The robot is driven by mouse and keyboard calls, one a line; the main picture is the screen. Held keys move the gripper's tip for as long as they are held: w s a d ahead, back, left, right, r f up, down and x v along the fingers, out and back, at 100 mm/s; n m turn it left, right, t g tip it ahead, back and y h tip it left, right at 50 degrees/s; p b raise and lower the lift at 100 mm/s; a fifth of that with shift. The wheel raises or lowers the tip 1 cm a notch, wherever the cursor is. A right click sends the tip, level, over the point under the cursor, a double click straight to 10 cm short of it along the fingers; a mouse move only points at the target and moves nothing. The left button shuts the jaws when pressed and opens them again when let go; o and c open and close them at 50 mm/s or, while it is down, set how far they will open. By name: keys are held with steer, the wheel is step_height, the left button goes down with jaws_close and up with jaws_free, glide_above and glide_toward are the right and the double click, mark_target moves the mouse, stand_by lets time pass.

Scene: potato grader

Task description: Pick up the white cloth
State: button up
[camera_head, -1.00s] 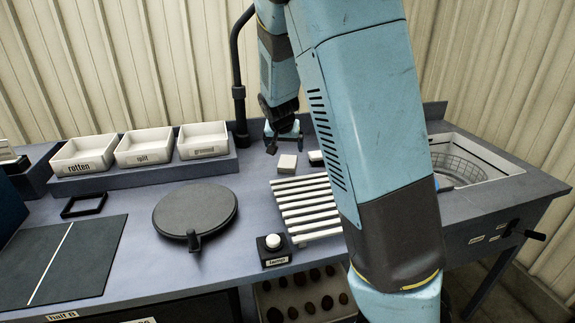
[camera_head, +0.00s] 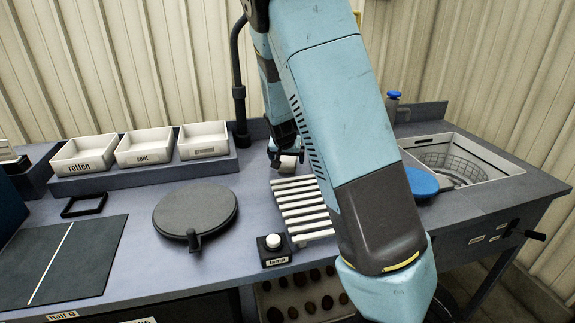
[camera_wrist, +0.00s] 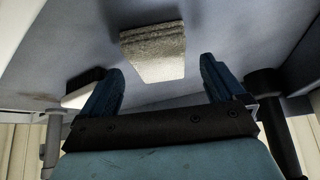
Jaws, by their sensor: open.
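The white cloth (camera_wrist: 153,52) is a small folded, greyish-white pad lying on the blue-grey table. My gripper (camera_wrist: 160,70) is open and empty, with no finger visibly touching the cloth. In the head view my gripper (camera_head: 287,161) hangs low at the back of the table, right over the cloth (camera_head: 289,159), partly hiding it.
A black-and-white brush-like item (camera_wrist: 84,88) lies beside the left finger. A white slatted rack (camera_head: 302,208) is just in front of the cloth. Labelled white trays (camera_head: 204,151) stand left; a sink basin (camera_head: 490,175) is right.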

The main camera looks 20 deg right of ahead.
steer(key=shift+x, duration=0.95)
steer(key=c, duration=1.2)
steer(key=shift+s+r, duration=0.2)
steer(key=shift+r, duration=1.7)
steer(key=shift+c, duration=1.1)
steer(key=s+r, duration=0.9)
steer(key=s, duration=0.4)
steer(key=shift+s, duration=0.25)
steer(key=shift+r, duration=0.1)
